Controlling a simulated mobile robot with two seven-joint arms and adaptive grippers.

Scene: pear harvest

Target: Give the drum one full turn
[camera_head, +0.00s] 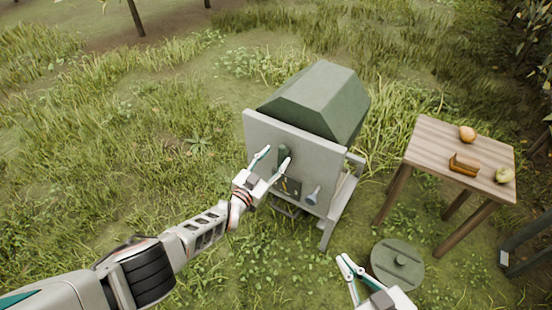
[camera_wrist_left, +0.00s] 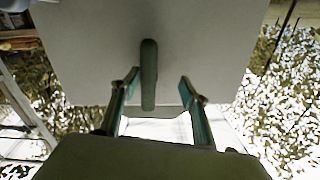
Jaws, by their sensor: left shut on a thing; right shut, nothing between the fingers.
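The dark green faceted drum (camera_head: 318,100) sits in a grey stand behind a flat pale panel (camera_head: 325,158). A green upright handle (camera_head: 284,152) stands out from the panel's front; it also shows in the left wrist view (camera_wrist_left: 148,75). In the left wrist view the handle appears closer to the left finger. My right gripper (camera_head: 344,262) is low in front of the stand, shut and empty.
A small blue-grey knob (camera_head: 313,196) sticks out from the panel's lower right. A round green lid (camera_head: 397,264) lies on the grass near my right gripper. Open grass lies left.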

